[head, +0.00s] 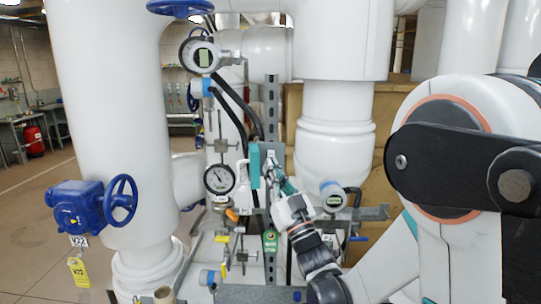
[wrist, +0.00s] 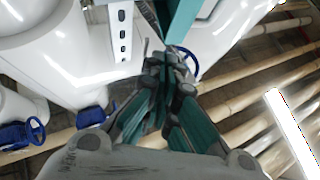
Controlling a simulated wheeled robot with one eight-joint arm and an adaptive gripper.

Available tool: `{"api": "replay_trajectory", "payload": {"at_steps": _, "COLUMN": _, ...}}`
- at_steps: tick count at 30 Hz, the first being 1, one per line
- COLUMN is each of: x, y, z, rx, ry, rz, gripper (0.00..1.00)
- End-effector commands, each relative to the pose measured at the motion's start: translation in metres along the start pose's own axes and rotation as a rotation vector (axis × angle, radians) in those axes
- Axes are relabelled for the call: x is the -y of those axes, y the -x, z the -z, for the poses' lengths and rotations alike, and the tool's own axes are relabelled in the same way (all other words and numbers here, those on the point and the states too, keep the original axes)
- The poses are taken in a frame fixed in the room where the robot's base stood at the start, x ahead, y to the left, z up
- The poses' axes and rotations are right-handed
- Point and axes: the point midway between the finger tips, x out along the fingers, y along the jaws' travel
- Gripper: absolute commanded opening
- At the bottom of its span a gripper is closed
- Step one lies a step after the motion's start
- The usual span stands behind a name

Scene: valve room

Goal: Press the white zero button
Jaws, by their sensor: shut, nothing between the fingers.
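I cannot make out the white zero button in either view. A teal upright housing (head: 255,166) is fixed to the grey slotted post in the middle of the head view. A teal panel (wrist: 181,18) also shows at the top of the wrist view, just beyond my fingertips. My gripper (head: 274,168) is shut and empty, with its teal fingers raised close in front of the housing. In the wrist view the fingertips (wrist: 168,62) are together near the panel's lower end. I cannot tell whether they touch it. The fingers and wrist hide part of this area.
Another transmitter (head: 331,195) sits right of my gripper. A blue handwheel valve (head: 97,205) is at the left. Large white pipes crowd both sides. Open floor (head: 30,215) lies far left.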

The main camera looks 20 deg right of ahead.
Motion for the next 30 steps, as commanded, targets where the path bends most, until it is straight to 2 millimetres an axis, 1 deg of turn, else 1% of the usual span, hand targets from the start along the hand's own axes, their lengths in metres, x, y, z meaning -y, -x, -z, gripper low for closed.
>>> {"api": "replay_trajectory", "payload": {"at_steps": 8, "x": -0.003, "y": -0.004, "z": -0.003, "rx": 0.001, "ry": 0.001, "rz": -0.001, "gripper": 0.00}}
{"api": "replay_trajectory", "payload": {"at_steps": 11, "x": -0.007, "y": -0.010, "z": -0.007, "rx": 0.001, "ry": 0.001, "rz": -0.001, "gripper": 0.00}}
{"api": "replay_trajectory", "payload": {"at_steps": 22, "x": -0.032, "y": -0.044, "z": -0.031, "rx": 0.001, "ry": 0.001, "rz": -0.001, "gripper": 0.00}}
{"api": "replay_trajectory", "payload": {"at_steps": 30, "x": -0.043, "y": -0.059, "z": -0.043, "rx": 0.001, "ry": 0.000, "rz": -0.001, "gripper": 0.00}}
